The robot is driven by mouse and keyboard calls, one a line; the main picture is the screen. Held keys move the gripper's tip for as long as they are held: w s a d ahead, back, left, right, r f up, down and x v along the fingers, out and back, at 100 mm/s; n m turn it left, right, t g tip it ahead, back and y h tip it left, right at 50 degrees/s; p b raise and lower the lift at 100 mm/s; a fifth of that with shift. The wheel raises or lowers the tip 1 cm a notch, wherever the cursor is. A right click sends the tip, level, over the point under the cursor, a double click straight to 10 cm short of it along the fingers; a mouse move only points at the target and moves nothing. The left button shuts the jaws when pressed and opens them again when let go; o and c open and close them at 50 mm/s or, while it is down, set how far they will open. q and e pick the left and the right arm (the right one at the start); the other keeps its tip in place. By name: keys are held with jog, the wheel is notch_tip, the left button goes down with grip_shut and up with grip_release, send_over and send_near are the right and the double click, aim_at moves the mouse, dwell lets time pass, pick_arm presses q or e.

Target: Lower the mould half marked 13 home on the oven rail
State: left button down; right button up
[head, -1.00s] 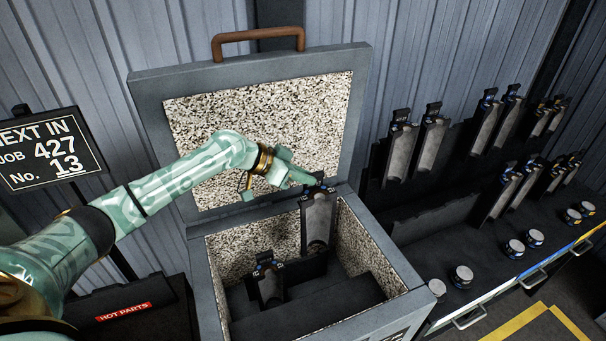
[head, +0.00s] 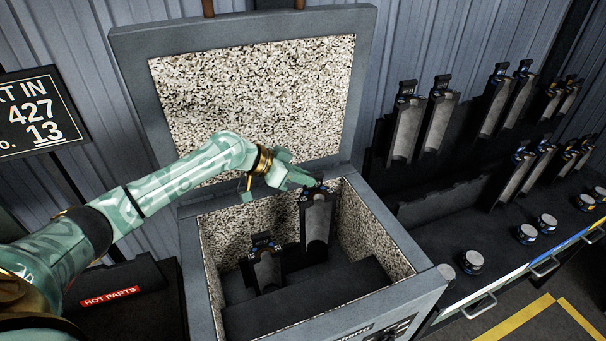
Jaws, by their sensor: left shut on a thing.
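My left gripper (head: 301,181) is shut on the top end of a long grey mould half (head: 317,217). The mould half hangs nearly upright inside the open oven (head: 330,312), towards its back right. Its marking is too small to read. Its lower end is close to the dark rail (head: 292,256) inside the oven; I cannot tell whether it is seated. A second mould half (head: 267,270) stands to its left on that rail. My right gripper is not in view.
The oven's speckled lid (head: 255,95) stands open behind. A sign (head: 38,112) shows 427 and 13. A HOT PARTS box (head: 110,297) stands left. Racks with several mould halves (head: 437,122) and several round metal pieces (head: 472,262) are on the right.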

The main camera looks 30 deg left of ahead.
aim_at(303, 193)
pick_arm(q)
jog(key=shift+w+f+b, duration=0.15)
jog(key=shift+f+b, duration=2.3)
jog(key=shift+f, duration=0.35)
notch_tip(303, 193, down, 6)
jog(key=b, duration=0.5)
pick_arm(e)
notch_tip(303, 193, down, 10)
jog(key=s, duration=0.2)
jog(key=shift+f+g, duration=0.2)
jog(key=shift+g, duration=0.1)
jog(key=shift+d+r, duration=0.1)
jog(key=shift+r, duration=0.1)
pick_arm(q)
jog(key=shift+f, duration=0.15)
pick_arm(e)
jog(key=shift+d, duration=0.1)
pick_arm(q)
jog(key=shift+f+b, duration=0.3)
jog(key=shift+f, duration=0.4)
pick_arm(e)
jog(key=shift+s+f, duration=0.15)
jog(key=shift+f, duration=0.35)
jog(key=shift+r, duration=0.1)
pick_arm(q)
jog(key=shift+f+b, duration=0.5)
jog(key=shift+f, duration=0.4)
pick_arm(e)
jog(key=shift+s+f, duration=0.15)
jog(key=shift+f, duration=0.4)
